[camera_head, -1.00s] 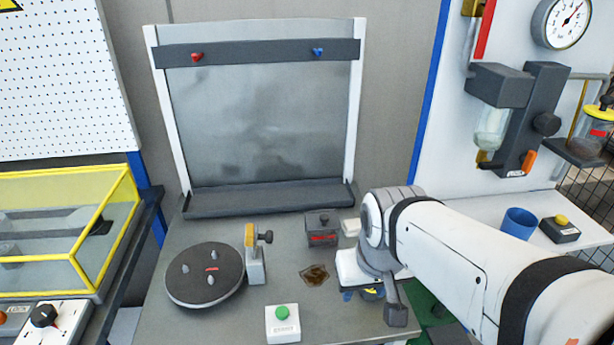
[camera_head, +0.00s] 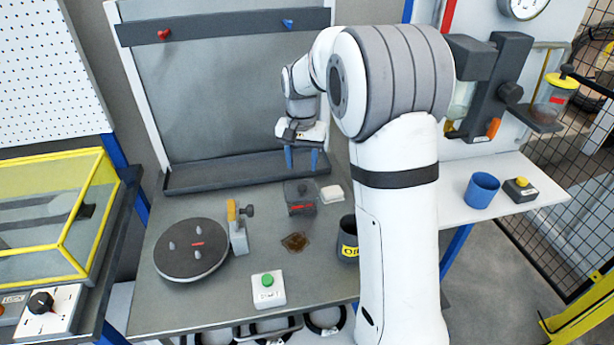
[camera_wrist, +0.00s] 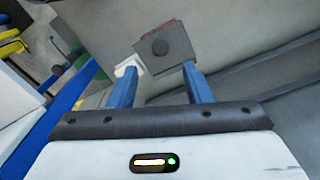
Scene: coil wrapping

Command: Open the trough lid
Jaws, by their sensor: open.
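A small dark grey box (camera_head: 300,205) with a knobbed lid (camera_head: 299,188) and a red label sits on the bench in front of the back panel; I take it as the trough. Its lid looks closed. My gripper (camera_head: 301,160) is open and empty, its blue fingers pointing down above and behind the box. The fingers look apart from the knob.
A white block (camera_head: 332,193) lies right beside the box. A dark ledge (camera_head: 240,172) runs behind it. A brown stain (camera_head: 296,242), a dark cup (camera_head: 348,240), a green-button box (camera_head: 268,290), a clamp post (camera_head: 237,235) and a round turntable (camera_head: 190,250) are in front.

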